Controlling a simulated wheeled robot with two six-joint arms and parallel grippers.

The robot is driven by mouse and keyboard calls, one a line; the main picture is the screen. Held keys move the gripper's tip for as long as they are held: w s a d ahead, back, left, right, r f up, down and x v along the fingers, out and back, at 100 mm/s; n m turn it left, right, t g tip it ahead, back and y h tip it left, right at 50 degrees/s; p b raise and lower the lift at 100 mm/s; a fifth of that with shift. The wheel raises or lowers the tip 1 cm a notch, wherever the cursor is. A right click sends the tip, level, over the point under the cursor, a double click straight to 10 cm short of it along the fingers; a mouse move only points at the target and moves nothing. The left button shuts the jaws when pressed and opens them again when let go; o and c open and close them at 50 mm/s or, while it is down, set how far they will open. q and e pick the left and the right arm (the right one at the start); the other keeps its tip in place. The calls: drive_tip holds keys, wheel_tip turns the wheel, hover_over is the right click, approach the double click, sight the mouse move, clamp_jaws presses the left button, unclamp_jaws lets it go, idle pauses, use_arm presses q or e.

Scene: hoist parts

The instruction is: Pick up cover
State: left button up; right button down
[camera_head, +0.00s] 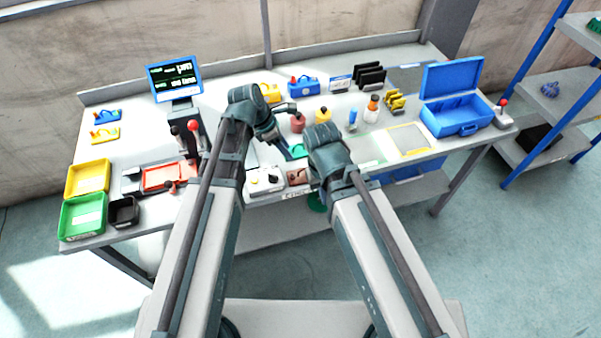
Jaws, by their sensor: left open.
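My left gripper (286,148) reaches over the middle of the workbench (228,98), pointing down and to the right, with open jaws. A small green part (298,151) lies right by its fingertips, partly hidden between my two arms. I cannot tell from its shape whether this is the cover, or whether the fingers touch it. No other part is clearly recognisable as a cover. My right arm comes in from the right and bends over the bench's front edge. Its gripper is hidden behind the arm.
A red pot (298,123) and a yellow bottle (323,115) stand just behind the left gripper. An open blue toolbox (456,116) stands at right. Yellow (88,178) and green (83,216) trays stand at left. A screen (174,80) rises behind. A white box (266,180) sits in front.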

sight(303, 169)
use_arm(q)
drive_tip(key=b+x, duration=0.7)
drive_tip(key=x, duration=0.1)
drive_tip(key=shift+a, duration=0.1)
drive_tip(key=shift+d+f+b, duration=0.2)
drive_tip(key=shift+b, duration=0.1)
drive_tip(key=shift+w+f, duration=0.1)
drive_tip(key=b+x, duration=0.4)
drive_tip(key=x, duration=0.1)
drive_tip(key=shift+w+d+b, duration=0.1)
drive_tip(key=shift+d+b, duration=0.05)
drive_tip(key=shift+b, duration=0.25)
clamp_jaws()
idle(0.7)
